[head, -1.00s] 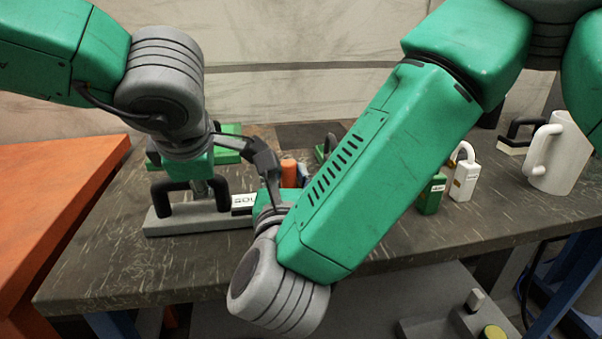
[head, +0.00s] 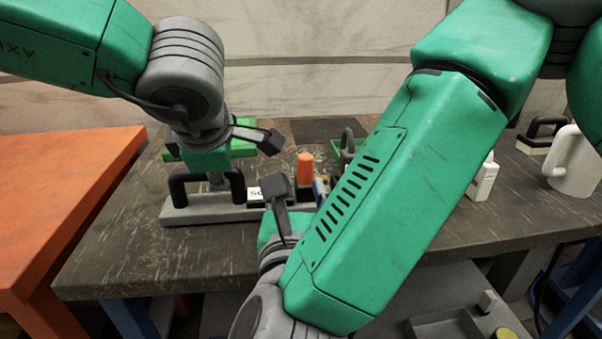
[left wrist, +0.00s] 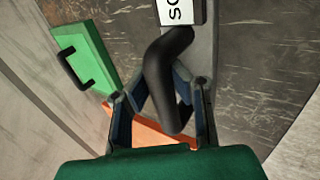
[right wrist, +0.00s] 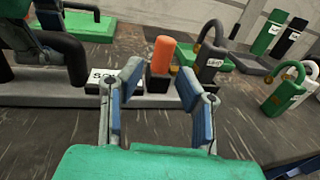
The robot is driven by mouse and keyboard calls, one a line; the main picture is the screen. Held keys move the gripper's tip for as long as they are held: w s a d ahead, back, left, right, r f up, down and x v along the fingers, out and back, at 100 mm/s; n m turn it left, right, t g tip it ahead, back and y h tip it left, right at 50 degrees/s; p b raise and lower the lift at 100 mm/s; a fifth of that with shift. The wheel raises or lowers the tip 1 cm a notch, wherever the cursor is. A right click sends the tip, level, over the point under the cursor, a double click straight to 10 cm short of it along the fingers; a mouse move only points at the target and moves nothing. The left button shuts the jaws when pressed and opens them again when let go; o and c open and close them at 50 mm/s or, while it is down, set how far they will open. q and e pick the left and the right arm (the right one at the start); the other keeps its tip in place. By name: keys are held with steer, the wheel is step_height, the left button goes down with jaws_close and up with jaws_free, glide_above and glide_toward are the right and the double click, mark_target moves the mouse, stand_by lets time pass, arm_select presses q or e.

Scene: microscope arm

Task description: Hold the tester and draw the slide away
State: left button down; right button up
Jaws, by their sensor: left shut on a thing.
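I cannot make out a separate slide.
A black padlock (right wrist: 210,58) and a green one (right wrist: 284,94) stand to the right. A green case (left wrist: 82,55) lies behind the bar. A white mug (head: 575,165) is at far right.

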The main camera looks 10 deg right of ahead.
arm_select(q)
steer(key=shift+r, duration=0.1)
arm_select(e)
steer(key=s, duration=0.3)
steer(key=s+a, duration=0.1)
steer(key=s, duration=0.2)
steer(key=shift+a, duration=0.2)
arm_select(q)
steer(key=c, duration=1.4)
jaws_free()
steer(key=shift+c, duration=0.2)
